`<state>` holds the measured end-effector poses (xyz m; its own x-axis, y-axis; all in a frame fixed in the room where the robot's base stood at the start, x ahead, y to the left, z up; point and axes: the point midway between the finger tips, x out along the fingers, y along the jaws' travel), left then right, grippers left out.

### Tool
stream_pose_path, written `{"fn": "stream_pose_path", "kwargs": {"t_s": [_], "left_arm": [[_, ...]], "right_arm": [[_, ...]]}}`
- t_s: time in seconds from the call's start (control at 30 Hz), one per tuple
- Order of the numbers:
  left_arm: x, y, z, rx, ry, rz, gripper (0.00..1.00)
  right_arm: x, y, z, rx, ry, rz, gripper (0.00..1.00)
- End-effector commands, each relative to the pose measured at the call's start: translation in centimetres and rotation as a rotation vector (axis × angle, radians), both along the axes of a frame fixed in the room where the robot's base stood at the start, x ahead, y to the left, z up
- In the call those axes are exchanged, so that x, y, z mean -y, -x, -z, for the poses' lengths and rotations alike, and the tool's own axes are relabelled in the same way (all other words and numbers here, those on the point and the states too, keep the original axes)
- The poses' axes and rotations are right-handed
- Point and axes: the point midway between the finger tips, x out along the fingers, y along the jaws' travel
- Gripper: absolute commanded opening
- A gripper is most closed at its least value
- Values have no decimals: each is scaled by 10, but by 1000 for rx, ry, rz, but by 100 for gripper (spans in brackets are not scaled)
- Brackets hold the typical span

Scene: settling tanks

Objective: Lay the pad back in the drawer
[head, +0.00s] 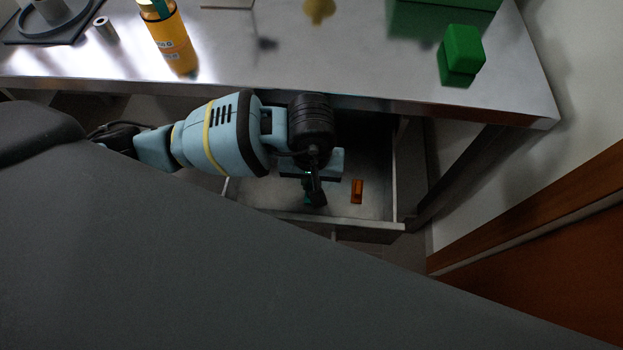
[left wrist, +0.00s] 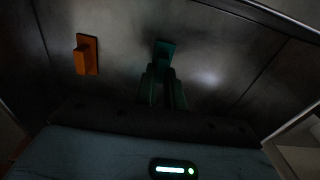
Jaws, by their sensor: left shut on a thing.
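The open drawer (head: 378,227) juts out below the metal bench, and its floor shows in both views. My left gripper (head: 312,198) is inside the drawer, pointing down. It is shut on a small dark teal piece, which I take for the pad (left wrist: 165,53); the gripper fingers (left wrist: 163,84) hide part of it. In the head view only a sliver of the pad shows beside the fingers. I cannot tell whether it touches the drawer floor. My right gripper is not in view.
An orange block with a raised grip (head: 357,191) lies in the drawer to the right of my gripper; it also shows in the left wrist view (left wrist: 87,54). On the bench (head: 330,70) stand a yellow bottle (head: 168,32), a metal cylinder (head: 105,29) and a green box (head: 462,50).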

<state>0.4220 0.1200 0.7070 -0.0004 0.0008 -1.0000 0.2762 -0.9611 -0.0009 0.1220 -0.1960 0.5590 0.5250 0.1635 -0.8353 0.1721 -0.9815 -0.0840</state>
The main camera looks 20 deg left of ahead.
Motion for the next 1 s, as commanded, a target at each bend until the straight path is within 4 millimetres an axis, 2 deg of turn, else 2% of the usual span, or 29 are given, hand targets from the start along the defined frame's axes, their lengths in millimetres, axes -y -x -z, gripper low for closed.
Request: {"fn": "stream_pose_path", "kwargs": {"t_s": [0.07, 0.43, 0.47, 0.6, 1.0], "left_arm": [[1, 0, 7, -1, 1, 0, 0], [0, 0, 11, 0, 1, 0, 0], [0, 0, 10, 0, 1, 0, 12], [0, 0, 10, 1, 1, 0, 31], [0, 0, 4, 2, 1, 0, 32]], "right_arm": [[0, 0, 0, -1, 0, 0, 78], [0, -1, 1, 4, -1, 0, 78], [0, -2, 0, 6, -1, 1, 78], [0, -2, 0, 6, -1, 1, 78], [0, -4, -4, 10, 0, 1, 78]]}}
